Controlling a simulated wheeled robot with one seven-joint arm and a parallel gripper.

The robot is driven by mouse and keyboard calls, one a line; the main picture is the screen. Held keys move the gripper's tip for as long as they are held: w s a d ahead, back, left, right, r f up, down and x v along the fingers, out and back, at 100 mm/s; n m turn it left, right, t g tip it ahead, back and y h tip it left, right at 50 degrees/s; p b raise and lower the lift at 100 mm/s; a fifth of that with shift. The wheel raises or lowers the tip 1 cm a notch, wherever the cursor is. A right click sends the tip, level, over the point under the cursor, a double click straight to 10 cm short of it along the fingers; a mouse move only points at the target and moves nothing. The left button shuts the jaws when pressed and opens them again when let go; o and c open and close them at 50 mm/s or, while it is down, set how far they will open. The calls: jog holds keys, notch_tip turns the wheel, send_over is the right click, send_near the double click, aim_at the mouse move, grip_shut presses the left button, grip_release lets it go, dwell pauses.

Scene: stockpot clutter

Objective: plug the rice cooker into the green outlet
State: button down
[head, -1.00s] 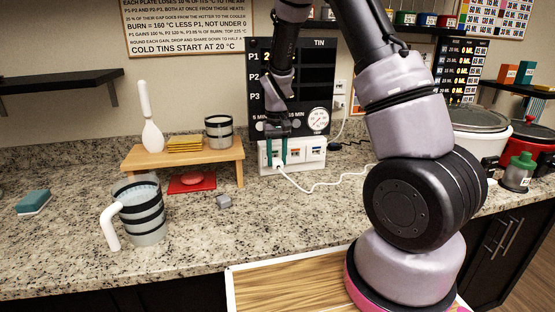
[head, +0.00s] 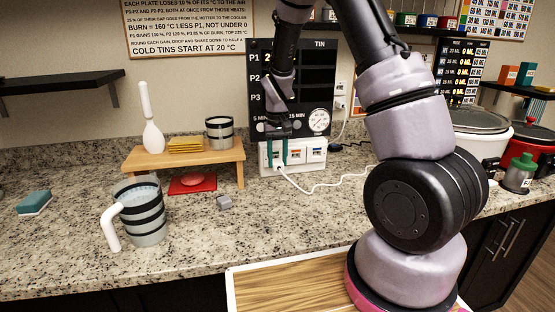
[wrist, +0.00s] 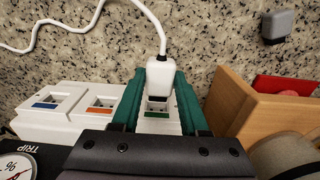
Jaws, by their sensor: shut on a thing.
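A white outlet block (head: 306,168) stands on the counter against the back wall, with orange- and blue-marked sockets. They also show in the wrist view: blue (wrist: 46,106) and orange (wrist: 103,102). My gripper (head: 278,160) is at the block's left end, with teal fingers shut on a white plug (wrist: 159,77). The plug is at the end socket, where a green mark (wrist: 156,107) shows just beyond it. I cannot tell how deep the plug sits. Its white cord (head: 325,185) runs right and passes behind my arm. A white cooker (head: 478,138) stands at the right, partly hidden.
A wooden stand (head: 184,154) with a striped cup is close to the left of the block. A small grey block (head: 224,202) and a striped pitcher (head: 143,215) stand in front. A panel with a dial (head: 318,121) rises behind. A red pot (head: 530,148) stands far right.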

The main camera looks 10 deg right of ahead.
jog(key=shift+w, duration=1.1)
dwell(0.4)
jog(key=shift+c, duration=1.7)
grip_release()
notch_tip(320, 180, up, 11)
jog(key=s+d+r+m+t+y, duration=0.2)
jog(key=s+d+r+t, duration=0.15)
jog(key=s+r, duration=0.8)
jog(key=s+d+r+m+t, duration=0.1)
jog(key=s+r+t, duration=0.1)
jog(key=s+r, duration=0.2)
jog(key=s+d+r+m+t, duration=0.1)
jog(key=s+r, duration=0.2)
jog(key=s, duration=0.8)
jog(key=shift+d+r+t, duration=0.15)
jog(key=shift+r+t, duration=0.2)
